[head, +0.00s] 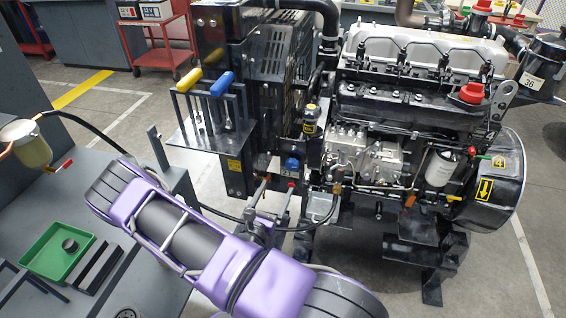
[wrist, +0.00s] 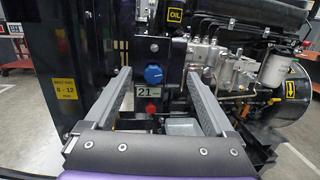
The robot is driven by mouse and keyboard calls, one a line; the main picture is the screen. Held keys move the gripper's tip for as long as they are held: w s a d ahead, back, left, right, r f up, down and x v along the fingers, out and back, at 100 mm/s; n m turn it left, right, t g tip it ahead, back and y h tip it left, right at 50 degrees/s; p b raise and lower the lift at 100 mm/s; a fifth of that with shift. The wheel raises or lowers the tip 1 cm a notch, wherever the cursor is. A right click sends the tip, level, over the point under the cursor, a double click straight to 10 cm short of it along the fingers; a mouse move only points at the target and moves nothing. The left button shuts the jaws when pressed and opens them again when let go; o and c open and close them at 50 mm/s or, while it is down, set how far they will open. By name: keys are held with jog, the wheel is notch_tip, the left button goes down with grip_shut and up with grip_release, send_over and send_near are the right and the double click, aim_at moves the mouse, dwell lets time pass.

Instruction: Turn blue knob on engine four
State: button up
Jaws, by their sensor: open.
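The blue knob (head: 291,164) sits on a dark panel at the near side of the engine. In the wrist view the blue knob (wrist: 154,74) lies near the middle, above a "21" label (wrist: 147,92) and a red part (wrist: 151,107). My gripper (head: 275,188) is open and empty, with its fingers pointing toward the panel. In the wrist view my gripper (wrist: 158,74) has one finger on each side of the knob; contact is not seen. The engine (head: 420,90) carries a yellow "4" tag (head: 497,162) at its right.
A grey bench (head: 110,180) with a green tray (head: 57,253) is at the left. A red cart (head: 160,45) stands behind. Bare floor shows at the right.

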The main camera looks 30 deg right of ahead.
aim_at(291, 167)
notch_tip(291, 167, down, 5)
jog(key=s+n+t+y, duration=0.1)
jog(key=s+n+y, duration=0.1)
jog(key=x, duration=1.6)
jog(key=shift+w+f+b, duration=0.25)
jog(key=shift+w+b, duration=0.05)
jog(key=shift+w, duration=0.15)
jog(key=c, duration=1.4)
